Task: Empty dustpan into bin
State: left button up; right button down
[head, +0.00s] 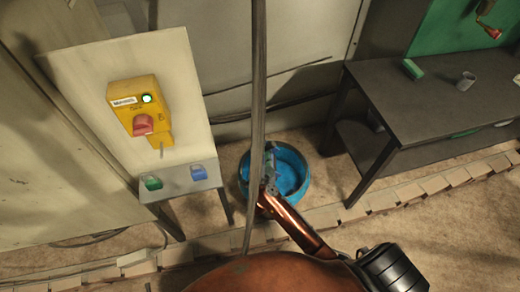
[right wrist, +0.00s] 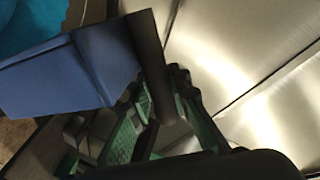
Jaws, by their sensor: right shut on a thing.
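A round blue bin (head: 300,190) stands on the floor in the middle of the head view; part of its bright blue also shows in the top left corner of the right wrist view (right wrist: 22,22). My right gripper (head: 269,163) is over the bin in the head view. In the right wrist view my right gripper (right wrist: 160,122), with green pads, is shut on the dark handle of the blue dustpan (right wrist: 65,78). The dustpan's pan points left, tilted, near the bin. I cannot tell whether anything is in the pan. My left gripper is not in view.
A dark grey table (head: 435,95) with a green block (head: 412,69) and a grey cup (head: 465,81) stands right. A small stand (head: 180,181) with two padlocks and a yellow switch box (head: 140,105) are left. A low brick edging (head: 380,199) crosses the floor.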

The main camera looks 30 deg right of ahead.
jog(key=shift+s+d+f+b, duration=0.1)
jog(key=shift+d+f+b, duration=0.1)
jog(key=shift+f+b, duration=1)
jog(key=shift+s+d+r+m+p, duration=0.1)
jog(key=shift+d+r+m+p, duration=0.4)
jog(key=shift+p, duration=0.5)
pick_arm(q)
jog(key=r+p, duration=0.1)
jog(key=p, duration=0.1)
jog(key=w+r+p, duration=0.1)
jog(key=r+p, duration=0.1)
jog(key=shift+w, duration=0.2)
pick_arm(e)
jog(key=shift+s+d+r+m+y, duration=0.15)
jog(key=shift+s+d+m, duration=0.25)
jog(key=shift+d, duration=0.25)
jog(key=shift+s+d+m+y, duration=0.15)
jog(key=shift+s+d+m, duration=0.25)
jog(key=shift+d, duration=0.2)
